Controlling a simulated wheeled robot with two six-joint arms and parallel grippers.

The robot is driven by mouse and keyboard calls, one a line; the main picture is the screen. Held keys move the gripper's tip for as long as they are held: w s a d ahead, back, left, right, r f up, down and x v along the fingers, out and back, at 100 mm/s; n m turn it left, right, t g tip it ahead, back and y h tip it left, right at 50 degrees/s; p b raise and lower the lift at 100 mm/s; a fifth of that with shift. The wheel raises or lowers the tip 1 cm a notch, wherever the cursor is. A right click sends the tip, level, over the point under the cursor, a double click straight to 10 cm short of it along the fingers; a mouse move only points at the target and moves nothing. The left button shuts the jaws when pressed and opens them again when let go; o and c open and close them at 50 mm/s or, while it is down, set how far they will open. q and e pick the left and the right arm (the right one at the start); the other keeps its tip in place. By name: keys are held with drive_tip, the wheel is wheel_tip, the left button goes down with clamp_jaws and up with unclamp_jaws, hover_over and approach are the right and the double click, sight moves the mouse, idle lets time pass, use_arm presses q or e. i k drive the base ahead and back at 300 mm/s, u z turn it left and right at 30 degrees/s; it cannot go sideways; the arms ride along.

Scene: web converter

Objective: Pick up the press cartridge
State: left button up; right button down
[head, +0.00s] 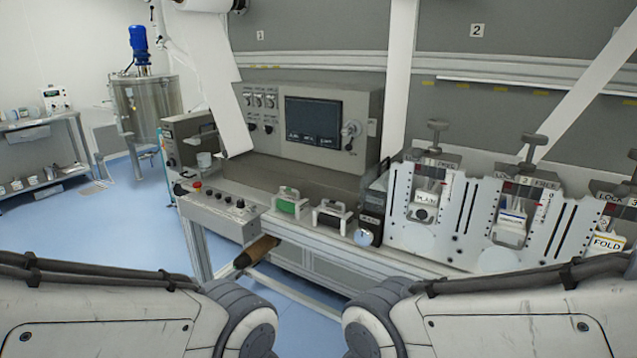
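Nothing in view is readably labelled as the press cartridge. A green block with a white handle frame (291,205) and a dark block with a white handle frame (331,217) stand side by side on the machine's front ledge. A unit labelled PLAIN (426,200) sits in the left slot of the white slotted panel. A white and blue unit (511,224) sits in the middle slot, and one labelled FOLD (607,243) is at the right edge. My arm links show at the bottom left and right. Neither gripper is in view.
A grey control cabinet with a dark screen (314,121) stands behind the ledge. A button panel (215,205) with a red knob is left of the blocks. A brown roll (255,252) sticks out below. A steel tank (148,110) and shelf stand far left; blue floor is open there.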

sight(342, 221)
drive_tip(key=u, duration=0.45)
drive_tip(key=i, duration=1.6)
drive_tip(key=u, duration=0.05)
